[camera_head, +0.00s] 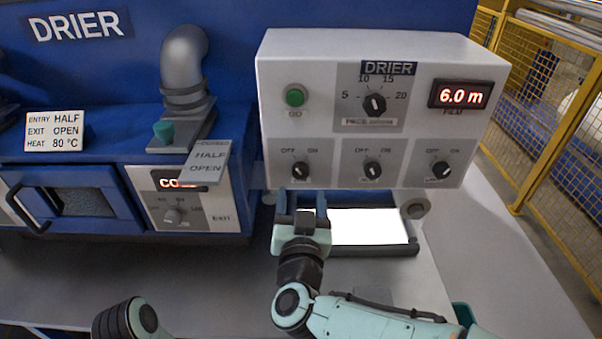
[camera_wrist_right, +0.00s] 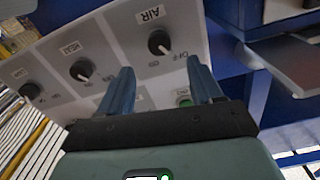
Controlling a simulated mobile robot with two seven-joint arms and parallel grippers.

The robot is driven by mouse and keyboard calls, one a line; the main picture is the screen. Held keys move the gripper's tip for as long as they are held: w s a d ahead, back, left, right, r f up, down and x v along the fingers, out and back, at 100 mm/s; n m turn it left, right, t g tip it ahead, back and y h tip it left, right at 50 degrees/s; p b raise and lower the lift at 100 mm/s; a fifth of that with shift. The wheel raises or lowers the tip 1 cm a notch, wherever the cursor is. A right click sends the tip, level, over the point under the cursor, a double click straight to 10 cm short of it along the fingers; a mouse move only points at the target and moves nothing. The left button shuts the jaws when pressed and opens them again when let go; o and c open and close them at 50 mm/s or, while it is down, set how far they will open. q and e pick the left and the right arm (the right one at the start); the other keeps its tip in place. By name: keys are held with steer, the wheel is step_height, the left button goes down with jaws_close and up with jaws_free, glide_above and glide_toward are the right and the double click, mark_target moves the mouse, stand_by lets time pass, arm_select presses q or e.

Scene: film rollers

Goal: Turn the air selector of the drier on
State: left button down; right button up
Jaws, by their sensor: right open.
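The drier's white control box (camera_head: 420,60) has a row of three black OFF/ON knobs along its lower edge. The air selector (camera_head: 300,170) is the left one, below the green button. In the right wrist view the air selector (camera_wrist_right: 158,42) sits beside its AIR label, and its pointer appears turned toward OFF. My right gripper (camera_head: 301,197) is open and empty just below this knob, apart from it. Its blue fingers (camera_wrist_right: 160,68) point toward the panel, either side of the knob in the right wrist view. My left gripper is out of view.
The green button (camera_head: 295,97) and the larger dial (camera_head: 375,104) are above. The other two knobs (camera_head: 372,169) (camera_head: 439,170) are to the right. A bright lit panel (camera_head: 368,226) lies below the box. A grey HALF/OPEN plate (camera_head: 208,165) stands left. A yellow fence (camera_head: 540,120) is at right.

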mark_target(301, 173)
steer(key=w+p, duration=0.1)
steer(key=w, duration=0.6)
steer(key=shift+w, duration=0.2)
steer(key=c, duration=1.1)
